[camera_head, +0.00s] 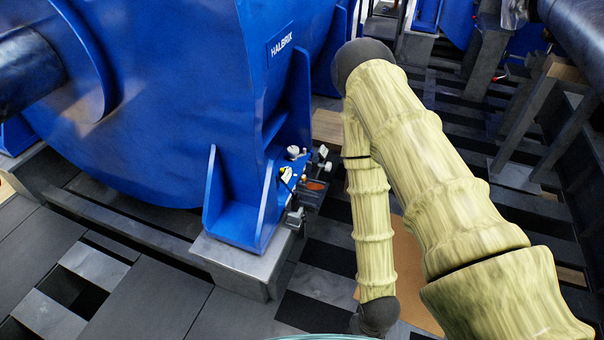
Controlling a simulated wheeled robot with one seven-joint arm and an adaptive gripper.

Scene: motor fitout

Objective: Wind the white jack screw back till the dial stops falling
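At the foot of the blue motor (190,90) is a cluster of small fittings, next to its blue foot bracket (235,205). Small white or pale screw heads (325,165) stick out at the right side of the cluster. I cannot tell which one is the white jack screw. A pale round knob (293,151) sits at the top of the cluster, and a yellow-white piece (287,173) is below it. No dial face can be read at this size. My gripper is not in view.
The bracket rests on a grey metal block (240,262). Dark floor plates (150,305) with gaps lie at lower left. A tan board (408,265) lies behind my arm. Dark frames and struts (545,125) stand at the right. A dark shaft (28,72) enters the motor at left.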

